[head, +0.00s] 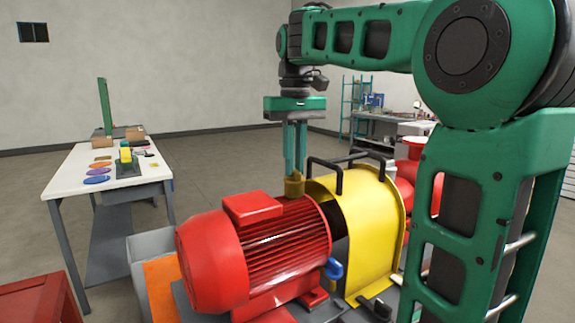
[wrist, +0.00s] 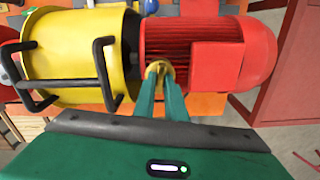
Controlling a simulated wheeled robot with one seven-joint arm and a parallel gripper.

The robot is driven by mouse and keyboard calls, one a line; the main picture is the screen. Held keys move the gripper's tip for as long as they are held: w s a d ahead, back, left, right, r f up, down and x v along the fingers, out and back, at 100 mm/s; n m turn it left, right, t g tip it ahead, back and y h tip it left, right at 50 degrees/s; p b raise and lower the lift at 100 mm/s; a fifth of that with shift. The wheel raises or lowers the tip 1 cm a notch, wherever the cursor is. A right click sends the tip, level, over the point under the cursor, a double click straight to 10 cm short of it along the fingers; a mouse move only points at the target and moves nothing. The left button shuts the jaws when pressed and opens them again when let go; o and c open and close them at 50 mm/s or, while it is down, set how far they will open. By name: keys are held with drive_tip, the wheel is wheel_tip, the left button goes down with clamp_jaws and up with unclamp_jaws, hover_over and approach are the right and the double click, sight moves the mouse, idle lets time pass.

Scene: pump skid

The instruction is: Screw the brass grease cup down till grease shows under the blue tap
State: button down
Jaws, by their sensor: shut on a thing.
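The brass grease cup (head: 294,186) stands at the top of the red motor's finned end, close to the yellow guard. My gripper (head: 294,176) points straight down from above and is shut on the cup. In the wrist view, the cup (wrist: 158,69) shows between my fingertips (wrist: 158,78), against the red fins. The blue tap (head: 334,268) sits low at the motor's end, below the cup. In the wrist view a blue part (wrist: 151,6) shows at the top edge. I cannot make out any grease under the tap.
The red motor (head: 213,262) and the yellow guard (head: 371,212) with black handles (head: 339,178) flank the cup closely. A white table (head: 70,182) with small items stands at the left. Open floor (head: 215,165) lies behind the skid.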

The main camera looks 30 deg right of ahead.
drive_tip(key=m, duration=0.4)
drive_tip(key=shift+r+m, duration=0.2)
drive_tip(key=shift+m, duration=0.1)
idle(0.5)
drive_tip(key=c, duration=1.8)
unclamp_jaws()
drive_tip(key=shift+w+r, duration=0.15)
drive_tip(key=shift+r, duration=3.5)
